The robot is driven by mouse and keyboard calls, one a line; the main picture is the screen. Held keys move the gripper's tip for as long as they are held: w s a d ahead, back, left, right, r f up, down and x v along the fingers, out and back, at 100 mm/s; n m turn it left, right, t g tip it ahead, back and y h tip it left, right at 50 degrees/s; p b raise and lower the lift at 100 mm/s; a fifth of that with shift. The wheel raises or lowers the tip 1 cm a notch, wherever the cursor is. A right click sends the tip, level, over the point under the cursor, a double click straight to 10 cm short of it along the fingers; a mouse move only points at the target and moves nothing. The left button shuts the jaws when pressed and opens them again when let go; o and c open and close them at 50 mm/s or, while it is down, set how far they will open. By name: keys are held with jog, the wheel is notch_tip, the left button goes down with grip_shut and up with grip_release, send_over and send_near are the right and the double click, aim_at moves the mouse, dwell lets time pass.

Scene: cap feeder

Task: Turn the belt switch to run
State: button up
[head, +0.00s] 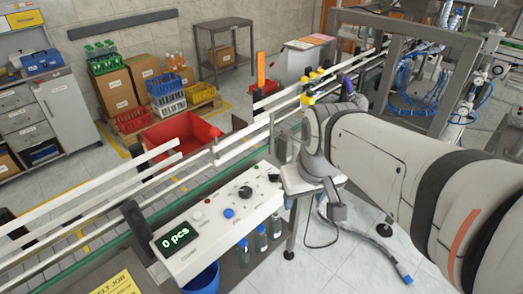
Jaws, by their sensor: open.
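The control panel (212,222) is a sloped white box beside the conveyor. A round black rotary knob (245,192), which looks like the belt switch, stands on its upper right part. Its markings and pointer are too small to read. A blue button (228,212), a small red button (207,202) and a display reading "0 pcs" (176,238) are to its left. A flat dark disc (273,177) is at the panel's right end. My arm comes in from the right, with its bend to the right of the panel. I cannot make out my gripper anywhere in the picture.
The conveyor (190,195) with white guard rails runs behind the panel. A red bin (180,135) stands beyond it. Bottles (261,240) and a blue bucket (203,279) are under the panel. A small white-topped stand (299,185) is close to the panel's right end.

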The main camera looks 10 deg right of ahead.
jog(key=w+f+n+g+b, duration=0.25)
jog(key=w+n+b, duration=0.2)
jog(key=w, duration=0.95)
jog(key=n+b, duration=0.2)
jog(key=n, duration=0.3)
send_over(274, 175)
jog(key=shift+m+g, duration=0.25)
notch_tip(274, 175, down, 8)
jog(key=shift+s+d+r, duration=0.1)
jog(key=shift+s+r, duration=0.05)
jog(key=shift+r, duration=0.1)
jog(key=shift+w+f, duration=0.25)
jog(key=shift+f, duration=0.25)
notch_tip(274, 175, down, 7)
jog(key=shift+f, duration=0.1)
